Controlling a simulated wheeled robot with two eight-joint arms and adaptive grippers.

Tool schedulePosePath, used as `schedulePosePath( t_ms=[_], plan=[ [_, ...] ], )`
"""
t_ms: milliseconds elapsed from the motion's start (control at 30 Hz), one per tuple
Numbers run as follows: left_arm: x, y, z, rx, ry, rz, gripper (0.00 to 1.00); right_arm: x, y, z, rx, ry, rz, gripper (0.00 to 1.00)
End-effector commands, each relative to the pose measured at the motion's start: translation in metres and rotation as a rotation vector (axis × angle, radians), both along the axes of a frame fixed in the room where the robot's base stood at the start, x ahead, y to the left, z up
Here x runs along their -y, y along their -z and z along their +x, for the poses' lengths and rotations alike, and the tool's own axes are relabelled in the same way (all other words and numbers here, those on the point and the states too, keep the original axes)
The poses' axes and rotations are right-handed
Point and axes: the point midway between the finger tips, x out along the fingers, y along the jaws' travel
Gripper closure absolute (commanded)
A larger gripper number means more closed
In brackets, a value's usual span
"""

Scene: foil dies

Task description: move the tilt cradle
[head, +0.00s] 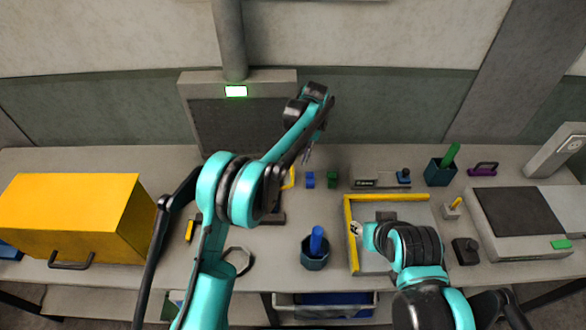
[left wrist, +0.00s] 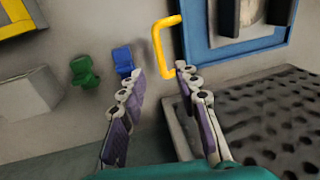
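A blue frame (left wrist: 213,55) with a yellow handle (left wrist: 158,45), which looks like the tilt cradle, is at the upper right of the left wrist view. In the head view its yellow handle (head: 291,178) shows beside my left arm, which hides most of the rest. My left gripper (head: 307,154) is over the back of the bench. In the left wrist view its fingers (left wrist: 159,72) are apart and empty, with the handle's lower end close to the right fingertip; I cannot tell whether they touch. My right gripper (head: 363,232) is over the yellow-edged tray, its fingers unclear.
Small blue (head: 310,180) and green (head: 332,179) blocks stand near the left gripper. A dark perforated panel (left wrist: 265,125) stands close by. A yellow box (head: 75,210) is at left, a blue cup (head: 314,255) in front, the yellow-edged tray (head: 348,215) at right.

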Motion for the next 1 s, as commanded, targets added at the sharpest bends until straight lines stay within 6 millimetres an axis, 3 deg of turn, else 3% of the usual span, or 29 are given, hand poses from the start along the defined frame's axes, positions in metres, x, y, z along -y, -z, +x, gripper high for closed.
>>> schedulePosePath(
  t_ms=[400,567,833,933,1000],
  plan=[
    [-0.012,0.063,0.0,0.001,-0.001,0.0,0.68,0.0,0.015,0.0,0.0,0.0,0.0,0.6],
    [-0.014,0.073,0.0,0.001,-0.001,0.0,0.68,0.0,0.016,0.0,0.0,0.0,0.0,0.6],
    [-0.014,0.074,0.0,0.001,0.0,0.0,0.68,0.0,0.016,0.0,0.0,0.0,0.0,0.6],
    [-0.014,0.073,0.0,0.001,0.0,0.0,0.94,0.0,0.016,0.0,0.0,0.0,0.0,0.6],
    [-0.014,0.073,0.0,0.001,0.0,0.0,1.0,0.0,0.016,0.0,0.0,0.0,0.0,0.6]
  ],
)
